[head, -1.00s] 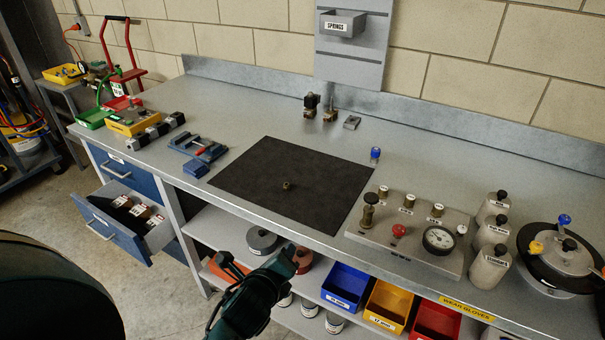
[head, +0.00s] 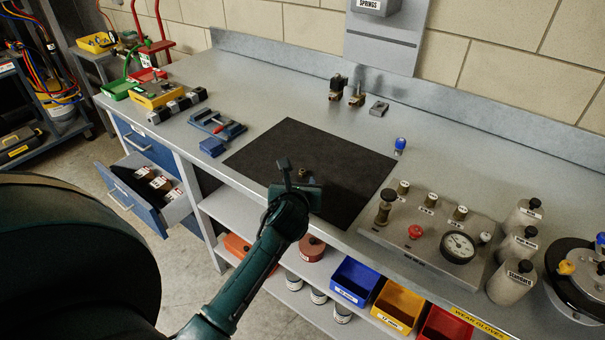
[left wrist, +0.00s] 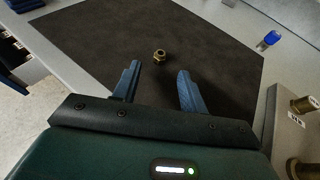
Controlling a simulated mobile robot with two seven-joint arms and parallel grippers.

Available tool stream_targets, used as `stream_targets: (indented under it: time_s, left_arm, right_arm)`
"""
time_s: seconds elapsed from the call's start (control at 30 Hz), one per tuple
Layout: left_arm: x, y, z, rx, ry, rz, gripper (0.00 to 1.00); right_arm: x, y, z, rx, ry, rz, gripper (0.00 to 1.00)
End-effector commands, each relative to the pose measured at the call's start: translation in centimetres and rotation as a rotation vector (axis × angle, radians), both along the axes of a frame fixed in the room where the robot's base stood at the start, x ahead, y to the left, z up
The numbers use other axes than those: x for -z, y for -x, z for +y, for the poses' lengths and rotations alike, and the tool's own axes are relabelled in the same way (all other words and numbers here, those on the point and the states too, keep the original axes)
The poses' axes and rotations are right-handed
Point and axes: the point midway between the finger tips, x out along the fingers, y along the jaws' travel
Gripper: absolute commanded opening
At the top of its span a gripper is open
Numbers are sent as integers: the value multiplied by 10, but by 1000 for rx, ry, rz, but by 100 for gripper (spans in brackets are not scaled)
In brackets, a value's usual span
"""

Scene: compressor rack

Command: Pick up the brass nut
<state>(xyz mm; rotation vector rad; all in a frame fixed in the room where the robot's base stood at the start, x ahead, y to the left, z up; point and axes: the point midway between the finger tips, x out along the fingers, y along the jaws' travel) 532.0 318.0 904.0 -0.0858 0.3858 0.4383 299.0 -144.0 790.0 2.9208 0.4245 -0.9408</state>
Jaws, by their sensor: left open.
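The brass nut (head: 302,173) lies on the black mat (head: 350,180) on the workbench. In the left wrist view the nut (left wrist: 160,56) sits on the mat beyond my fingertips, a little left of the middle of the gap between them. My left gripper (head: 292,168) is over the front part of the mat, just short of the nut and partly beside it in the head view. In the left wrist view its two blue fingers (left wrist: 158,72) are spread apart with nothing between them. My right gripper does not show.
A blue vise-like tool (head: 217,127) lies left of the mat. A panel with a gauge (head: 459,247) and knobs stands to the right. A small blue-capped item (head: 400,145) stands behind the mat's right corner. An open drawer (head: 150,190) juts out at left.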

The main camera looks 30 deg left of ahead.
Motion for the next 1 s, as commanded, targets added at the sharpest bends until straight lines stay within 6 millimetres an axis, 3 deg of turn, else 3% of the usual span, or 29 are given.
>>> stream_targets:
  time_s: [0.33,0.67,1.0]
  left_arm:
    - [16,-38,18,-1,3,0,43]
    - [19,-44,21,0,1,1,43]
    - [19,-43,21,0,1,1,16]
  right_arm:
    - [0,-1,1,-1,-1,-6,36]
    - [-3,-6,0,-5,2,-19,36]
    - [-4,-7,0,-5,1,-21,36]
